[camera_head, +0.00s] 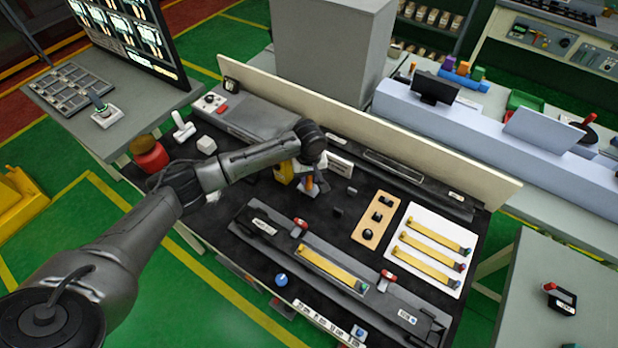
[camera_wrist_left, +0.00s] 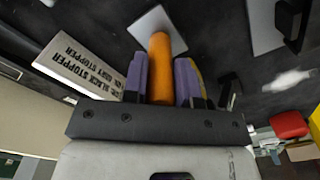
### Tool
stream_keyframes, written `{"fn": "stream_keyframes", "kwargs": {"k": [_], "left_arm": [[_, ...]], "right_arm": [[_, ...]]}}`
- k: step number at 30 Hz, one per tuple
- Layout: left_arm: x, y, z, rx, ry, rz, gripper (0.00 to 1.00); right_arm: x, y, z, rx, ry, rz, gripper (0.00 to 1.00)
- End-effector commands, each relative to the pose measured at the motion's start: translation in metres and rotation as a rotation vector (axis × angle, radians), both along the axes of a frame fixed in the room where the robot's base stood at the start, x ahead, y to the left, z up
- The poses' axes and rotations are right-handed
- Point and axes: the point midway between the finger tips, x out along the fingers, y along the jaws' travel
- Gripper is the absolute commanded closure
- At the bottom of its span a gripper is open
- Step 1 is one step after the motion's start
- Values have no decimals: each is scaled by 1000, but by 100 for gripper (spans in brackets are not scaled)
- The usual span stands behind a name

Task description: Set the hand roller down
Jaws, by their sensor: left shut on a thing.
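The hand roller (camera_wrist_left: 160,58) shows in the left wrist view as an orange handle between two purple finger pads. My left gripper (camera_wrist_left: 162,78) is shut on that handle. A pale square piece (camera_wrist_left: 152,22) shows at the handle's far end; I cannot tell whether it is part of the roller or lies under it. In the head view my left gripper (camera_head: 305,182) is low over the dark bench top, left of the wooden block. The roller is mostly hidden there by the gripper, and I cannot tell whether it touches the bench. My right gripper is out of view.
A wooden block with black knobs (camera_head: 376,221) and a white tray with yellow strips (camera_head: 411,241) lie to the right. A long grey fixture (camera_head: 340,262) holding a yellow strip lies in front. A white stopper label (camera_wrist_left: 85,68) stands beside the gripper. A red jar (camera_head: 148,154) is at left.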

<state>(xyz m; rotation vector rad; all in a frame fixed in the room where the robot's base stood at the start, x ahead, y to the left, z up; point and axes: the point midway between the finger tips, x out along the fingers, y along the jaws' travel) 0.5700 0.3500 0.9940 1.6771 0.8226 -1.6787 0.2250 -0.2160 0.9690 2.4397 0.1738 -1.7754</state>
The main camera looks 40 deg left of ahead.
Motion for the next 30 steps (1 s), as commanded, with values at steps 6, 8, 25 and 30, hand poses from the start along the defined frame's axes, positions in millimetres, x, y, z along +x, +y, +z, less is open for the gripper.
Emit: {"fn": "stream_keyframes", "kwargs": {"k": [6, 8, 25, 30], "left_arm": [[0, 0, -12, 0, -1, -1, 100], [0, 0, -11, 0, -2, -1, 100], [-1, 0, -26, 0, 0, 0, 100], [-2, -1, -29, 1, 3, -1, 65]], "right_arm": [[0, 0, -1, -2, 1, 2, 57], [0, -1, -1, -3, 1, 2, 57], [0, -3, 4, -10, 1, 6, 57], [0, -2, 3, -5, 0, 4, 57]]}}
